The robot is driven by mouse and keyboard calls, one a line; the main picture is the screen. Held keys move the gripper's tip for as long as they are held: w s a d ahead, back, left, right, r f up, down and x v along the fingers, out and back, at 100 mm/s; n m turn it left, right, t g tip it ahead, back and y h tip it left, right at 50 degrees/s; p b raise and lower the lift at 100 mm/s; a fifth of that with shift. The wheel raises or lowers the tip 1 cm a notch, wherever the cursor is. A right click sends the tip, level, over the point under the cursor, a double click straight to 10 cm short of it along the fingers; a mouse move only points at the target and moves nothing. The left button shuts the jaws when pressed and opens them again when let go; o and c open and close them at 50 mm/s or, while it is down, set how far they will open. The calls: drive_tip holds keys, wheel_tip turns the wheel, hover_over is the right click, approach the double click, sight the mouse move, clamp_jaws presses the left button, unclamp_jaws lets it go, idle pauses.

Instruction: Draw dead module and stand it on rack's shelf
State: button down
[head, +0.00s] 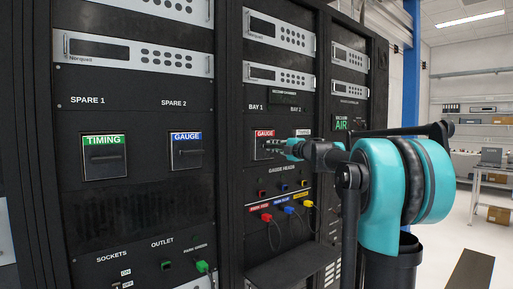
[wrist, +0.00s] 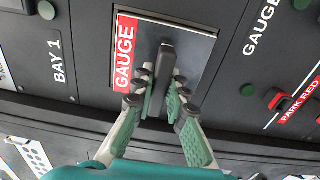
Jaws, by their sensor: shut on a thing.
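The module with a red GAUGE label (head: 264,134) sits in Bay 1 of the middle rack. In the wrist view the same red-labelled module (wrist: 190,32) shows its grey face and dark bar handle (wrist: 164,68). My gripper (head: 283,147) is at the module's front. In the wrist view my gripper (wrist: 160,92) has its green-padded fingers on both sides of the handle, shut on it. The module appears seated in its opening; I cannot tell whether it is slightly drawn. The rack's shelf (head: 292,268) juts out below and looks empty.
Left are the spare modules, a green-labelled TIMING (head: 104,157) and a blue-labelled GAUGE (head: 187,151). Below Bay 1 hang red (head: 266,217), blue (head: 289,210) and yellow (head: 307,205) plugs with cables, between module and shelf. Open floor lies at the right.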

drive_tip(key=v, duration=1.4)
idle(4.3)
drive_tip(key=shift+f, duration=0.1)
idle(1.0)
